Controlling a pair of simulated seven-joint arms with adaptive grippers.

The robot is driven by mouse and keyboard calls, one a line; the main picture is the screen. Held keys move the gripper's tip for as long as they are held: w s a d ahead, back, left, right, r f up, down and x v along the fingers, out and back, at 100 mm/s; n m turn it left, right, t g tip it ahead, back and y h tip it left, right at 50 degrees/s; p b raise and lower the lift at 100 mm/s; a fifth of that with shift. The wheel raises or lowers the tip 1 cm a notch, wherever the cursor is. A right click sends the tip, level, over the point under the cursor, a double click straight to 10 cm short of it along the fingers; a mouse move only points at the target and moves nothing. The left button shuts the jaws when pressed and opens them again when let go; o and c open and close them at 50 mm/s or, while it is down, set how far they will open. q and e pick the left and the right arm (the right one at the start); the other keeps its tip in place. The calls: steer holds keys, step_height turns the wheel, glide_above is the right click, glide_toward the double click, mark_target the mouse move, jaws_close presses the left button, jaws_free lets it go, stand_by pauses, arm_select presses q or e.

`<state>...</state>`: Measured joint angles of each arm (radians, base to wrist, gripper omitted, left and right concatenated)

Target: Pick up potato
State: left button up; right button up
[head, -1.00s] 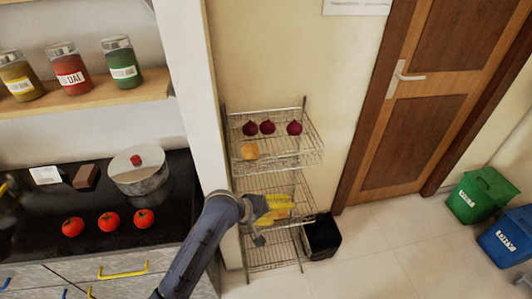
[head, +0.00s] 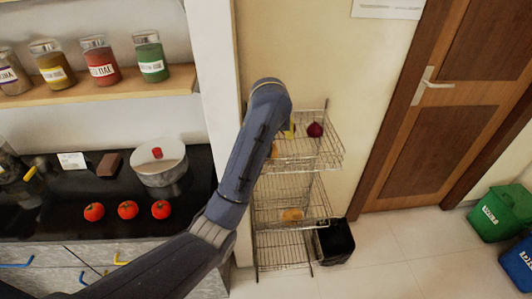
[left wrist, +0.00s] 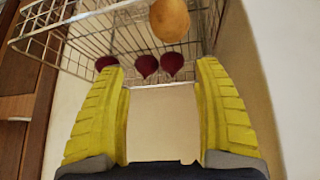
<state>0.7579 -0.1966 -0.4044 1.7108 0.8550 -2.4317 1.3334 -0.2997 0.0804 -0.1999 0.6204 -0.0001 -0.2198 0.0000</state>
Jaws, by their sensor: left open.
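A round yellow-brown potato (left wrist: 170,20) sits on the top wire shelf near red onions. In the head view only a sliver of it (head: 274,151) shows beside my arm. A similar tan item (head: 291,214) lies on the middle shelf. My left gripper (left wrist: 160,75) is open and empty; its yellow fingers are spread, and the potato appears beyond the fingertips, apart from them. In the head view my left arm hides most of that gripper; only a bit of yellow (head: 289,130) shows. My right gripper is in neither view.
Red onions (left wrist: 146,65) lie on the wire rack (head: 325,160), near the fingertips in the wrist view. A black bin (head: 336,243) stands beside the rack.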

arm_select(q)
steer(key=f, duration=0.1)
steer(key=f+n+g, duration=0.1)
steer(key=f, duration=0.1)
steer(key=a+f+g+y, duration=0.1)
steer(key=shift+w+f+n, duration=0.3)
steer(key=shift+w, duration=0.05)
steer(key=shift+x, duration=3.6)
steer(key=shift+a, duration=0.15)
steer(key=shift+s, duration=0.1)
steer(key=c, duration=1.1)
